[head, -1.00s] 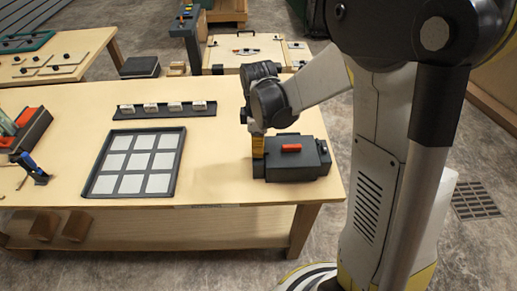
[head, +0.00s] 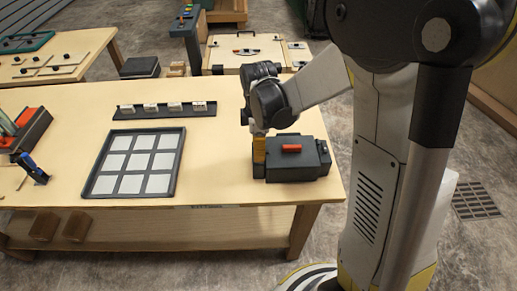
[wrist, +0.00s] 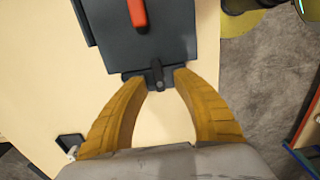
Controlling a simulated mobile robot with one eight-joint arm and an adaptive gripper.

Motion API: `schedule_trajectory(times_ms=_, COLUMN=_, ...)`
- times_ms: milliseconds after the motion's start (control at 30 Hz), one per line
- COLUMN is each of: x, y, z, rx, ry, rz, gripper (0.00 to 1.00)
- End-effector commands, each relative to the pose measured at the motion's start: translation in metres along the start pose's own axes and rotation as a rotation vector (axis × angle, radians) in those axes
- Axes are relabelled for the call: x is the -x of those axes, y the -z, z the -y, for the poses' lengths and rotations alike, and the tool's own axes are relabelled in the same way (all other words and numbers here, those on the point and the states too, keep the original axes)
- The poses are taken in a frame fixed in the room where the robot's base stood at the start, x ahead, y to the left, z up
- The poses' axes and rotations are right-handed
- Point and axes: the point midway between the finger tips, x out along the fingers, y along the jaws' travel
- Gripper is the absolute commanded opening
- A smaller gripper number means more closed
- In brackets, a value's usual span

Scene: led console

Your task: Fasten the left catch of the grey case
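The grey case (head: 298,163) stands at the right end of the wooden table, with a red handle (head: 291,148) on its lid. In the wrist view the case lid (wrist: 150,55) fills the upper middle. A small dark catch (wrist: 157,76) shows at its near edge there. My gripper (wrist: 157,80) has two yellow fingers, spread apart, with their tips on either side of the catch. Nothing shows between the fingers but the catch at the tips; I cannot tell whether they touch it. In the head view my gripper (head: 259,150) is at the case's left side, pointing down.
A tray with white squares (head: 136,162) lies left of the case. A dark rack (head: 165,109) with several white pieces is behind it. Tools lie at the table's left end. The table between tray and case is clear.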

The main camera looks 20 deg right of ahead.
Motion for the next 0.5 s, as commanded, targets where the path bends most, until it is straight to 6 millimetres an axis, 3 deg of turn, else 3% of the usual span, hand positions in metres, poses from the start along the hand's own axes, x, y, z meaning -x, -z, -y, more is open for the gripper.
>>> schedule_trajectory(times_ms=267, x=0.004, y=0.0, z=-0.001, rx=0.0, ry=-0.001, rz=0.0, gripper=0.33)
schedule_trajectory(times_ms=500, x=0.047, y=0.0, z=0.0, rx=0.0, ry=0.0, rz=0.0, gripper=0.33)
